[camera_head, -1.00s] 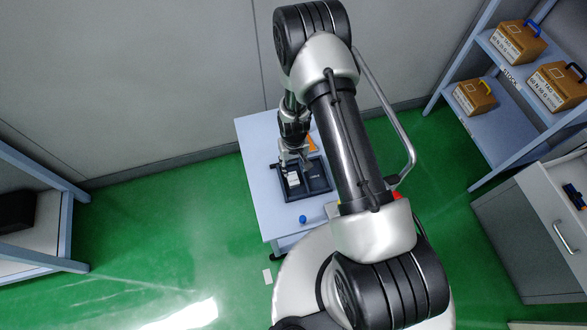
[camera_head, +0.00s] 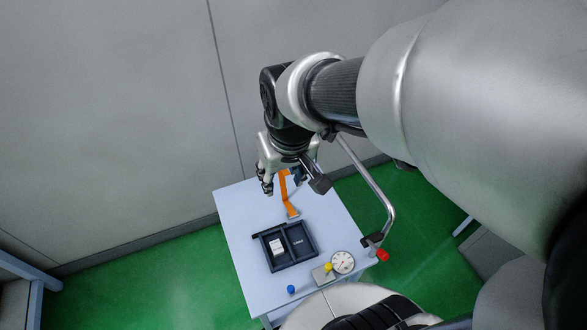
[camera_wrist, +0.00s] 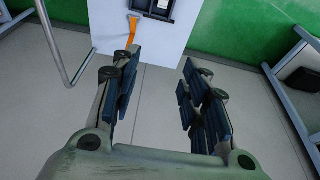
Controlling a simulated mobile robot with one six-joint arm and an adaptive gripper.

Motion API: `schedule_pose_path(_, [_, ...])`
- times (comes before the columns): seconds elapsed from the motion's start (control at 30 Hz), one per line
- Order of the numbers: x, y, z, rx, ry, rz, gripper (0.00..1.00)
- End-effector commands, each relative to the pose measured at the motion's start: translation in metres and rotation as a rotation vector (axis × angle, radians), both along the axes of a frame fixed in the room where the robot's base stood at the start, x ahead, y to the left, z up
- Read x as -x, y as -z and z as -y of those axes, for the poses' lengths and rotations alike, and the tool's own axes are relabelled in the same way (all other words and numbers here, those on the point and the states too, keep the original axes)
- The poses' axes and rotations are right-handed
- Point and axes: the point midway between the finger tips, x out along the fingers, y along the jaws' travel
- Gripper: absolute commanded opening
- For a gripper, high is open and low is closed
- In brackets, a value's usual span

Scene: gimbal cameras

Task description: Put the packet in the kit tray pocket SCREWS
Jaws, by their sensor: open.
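The dark kit tray (camera_head: 261,250) lies on the pale table, with two main pockets side by side. The white packet (camera_head: 277,246) lies in the left pocket in the head view. The right pocket shows a small light label too small to read. In the wrist view the tray (camera_wrist: 139,4) is cut off at the top edge, and part of the white packet (camera_wrist: 164,4) shows in it. My gripper (camera_head: 283,175) is above the table's far edge near the wall, apart from the tray. In the wrist view my gripper (camera_wrist: 160,100) has its fingers wide apart with nothing between them.
An orange tool (camera_head: 288,207) lies behind the tray on the table (camera_head: 237,215). A round dial gauge (camera_head: 343,262), a yellow-topped piece (camera_head: 328,267) and a blue cap (camera_head: 291,289) are near the front. The wall (camera_head: 120,120) stands close behind the table.

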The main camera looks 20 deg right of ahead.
Motion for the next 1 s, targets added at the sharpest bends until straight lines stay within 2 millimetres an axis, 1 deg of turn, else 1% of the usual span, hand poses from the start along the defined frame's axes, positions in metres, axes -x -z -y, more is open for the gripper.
schedule_pose_path(0.03, [0.018,-0.016,0.0,0.0,0.0,0.03,0.41])
schedule_pose_path(0.13, [0.053,-0.036,0.0,0.001,0.001,0.063,0.41])
schedule_pose_path(0.2, [0.075,-0.044,0.0,0.001,0.001,0.084,0.41])
schedule_pose_path(0.3, [0.1,-0.049,0.0,0.002,0.002,0.106,0.41])
schedule_pose_path(0.4, [0.115,-0.051,0.0,0.002,0.002,0.119,0.41])
schedule_pose_path(0.53, [0.123,-0.052,0.0,0.002,0.002,0.126,0.41])
schedule_pose_path(0.83, [0.124,-0.05,0.0,0.002,0.002,0.126,0.41])
schedule_pose_path(0.93, [0.124,-0.039,0.0,0.002,0.002,0.126,0.41])
schedule_pose_path(1.0, [0.124,-0.027,0.0,0.002,0.002,0.126,0.41])
